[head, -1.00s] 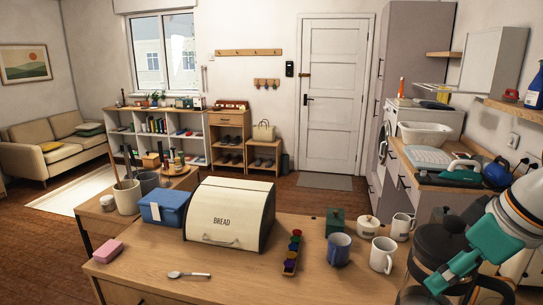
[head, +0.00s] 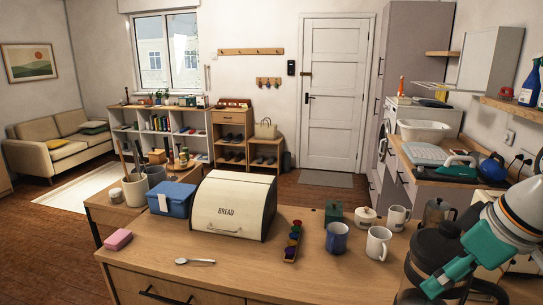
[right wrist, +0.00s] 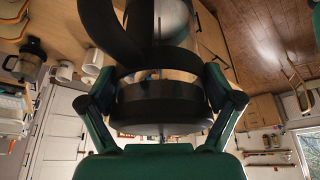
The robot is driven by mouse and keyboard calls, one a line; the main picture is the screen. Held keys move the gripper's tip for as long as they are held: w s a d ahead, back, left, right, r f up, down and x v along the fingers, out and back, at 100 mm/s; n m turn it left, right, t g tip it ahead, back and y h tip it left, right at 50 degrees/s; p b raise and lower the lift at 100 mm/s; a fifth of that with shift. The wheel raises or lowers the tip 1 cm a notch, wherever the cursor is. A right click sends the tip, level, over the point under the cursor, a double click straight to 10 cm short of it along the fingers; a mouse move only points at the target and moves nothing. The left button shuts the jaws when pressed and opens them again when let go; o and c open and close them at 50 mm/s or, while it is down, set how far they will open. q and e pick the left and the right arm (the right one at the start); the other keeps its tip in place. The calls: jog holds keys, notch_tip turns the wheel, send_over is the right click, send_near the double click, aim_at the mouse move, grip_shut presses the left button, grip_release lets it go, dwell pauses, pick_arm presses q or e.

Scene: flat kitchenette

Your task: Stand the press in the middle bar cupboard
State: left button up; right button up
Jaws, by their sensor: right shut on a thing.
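The press (head: 421,258), a dark coffee press with a clear body and a large black handle, hangs at the lower right of the head view. My right gripper (head: 447,280) is shut on it. In the right wrist view the press (right wrist: 160,93) fills the middle, with the fingers of my right gripper (right wrist: 160,112) on either side of its black band. The press is in front of the wooden bar (head: 270,260), partly covering its right end. The bar's front shows a drawer with a dark handle at the bottom edge; the middle cupboard cannot be made out. My left gripper is not in view.
On the bar stand a bread bin (head: 232,205), a capsule rack (head: 293,240), a blue mug (head: 337,237), white mugs (head: 378,243), a green box (head: 333,212) and another dark pot (head: 437,212). A spoon (head: 195,261) and a pink sponge (head: 118,239) lie near the front left.

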jog(key=w+a+f+m, duration=0.1)
jog(key=w+f, duration=0.2)
jog(key=f, duration=1)
jog(key=w+a+f+m, duration=0.1)
jog(key=w+f, duration=0.2)
jog(key=f, duration=1.1)
jog(key=shift+w+a+f+m+h, duration=1.1)
jog(key=shift+w+a+f+m, duration=0.8)
jog(key=shift+a+f, duration=0.65)
jog(key=shift+t, duration=0.3)
jog(key=s+f, duration=0.3)
jog(key=f, duration=0.1)
jog(key=shift+s+a+f, duration=0.15)
jog(key=shift+s+f, duration=0.1)
jog(key=shift+s, duration=0.15)
